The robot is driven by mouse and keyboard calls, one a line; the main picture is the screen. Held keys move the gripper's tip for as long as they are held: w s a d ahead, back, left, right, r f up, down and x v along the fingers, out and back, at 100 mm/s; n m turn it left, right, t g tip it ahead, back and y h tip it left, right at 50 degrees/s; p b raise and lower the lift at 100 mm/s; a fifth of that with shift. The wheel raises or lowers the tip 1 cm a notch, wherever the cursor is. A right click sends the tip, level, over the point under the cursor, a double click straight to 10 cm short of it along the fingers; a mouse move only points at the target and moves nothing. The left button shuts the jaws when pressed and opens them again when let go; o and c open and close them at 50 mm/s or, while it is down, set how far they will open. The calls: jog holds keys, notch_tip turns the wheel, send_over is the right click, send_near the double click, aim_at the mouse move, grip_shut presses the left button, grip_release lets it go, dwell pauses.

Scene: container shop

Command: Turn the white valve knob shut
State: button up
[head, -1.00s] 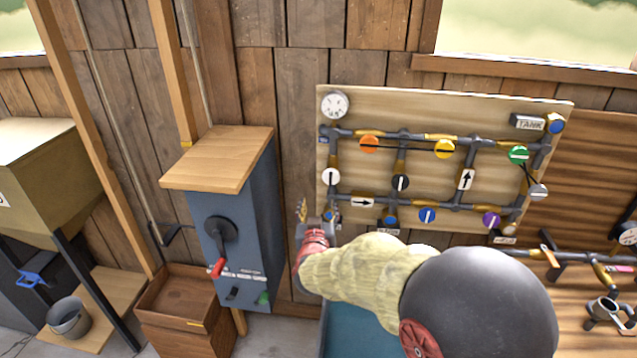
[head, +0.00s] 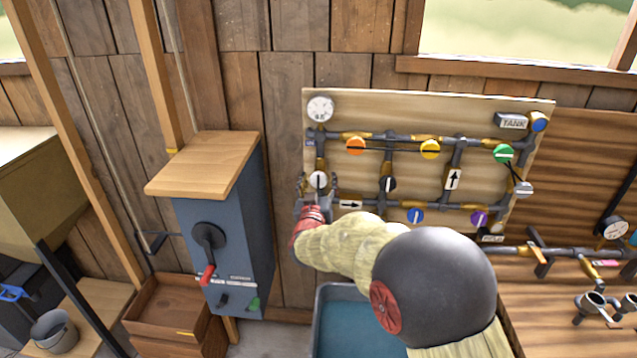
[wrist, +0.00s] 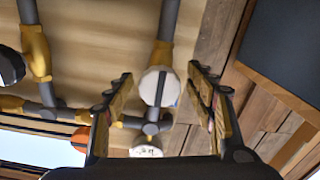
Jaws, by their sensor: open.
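The white valve knob (head: 318,180) sits on the left vertical pipe of the wall board, below the round gauge. In the wrist view the white knob (wrist: 156,87) is a round disc with a dark bar across its face, lined up along the pipe. My gripper (head: 316,186) is at the knob in the head view. In the wrist view my gripper (wrist: 160,100) is open, with one finger on each side of the knob and a gap on both sides. It holds nothing. The lower part of the knob is partly hidden by my gripper in the head view.
The board (head: 400,111) carries other knobs: orange (head: 355,146), yellow (head: 430,149), green (head: 503,153), black (head: 388,184), blue (head: 415,216) and purple (head: 479,218). A blue-grey cabinet (head: 230,240) with a red-handled crank stands left. A water tub (head: 335,335) is below.

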jog(key=c, duration=0.3)
jog(key=c, duration=0.8)
jog(key=shift+c, duration=0.3)
jog(key=shift+m+b, duration=0.3)
jog(key=shift+b, duration=0.15)
jog(key=m+b, duration=0.2)
jog(key=b, duration=0.1)
jog(key=shift+f+m, duration=0.2)
jog(key=shift+m, duration=0.2)
jog(key=m+b, duration=0.5)
jog(key=shift+a, duration=0.1)
jog(key=m+b, duration=0.5)
jog(key=shift+r+m, duration=0.1)
jog(key=shift+m, duration=0.3)
jog(key=shift+r+m+b, duration=0.1)
jog(key=shift+m+b, duration=1.5)
jog(key=shift+m, duration=0.2)
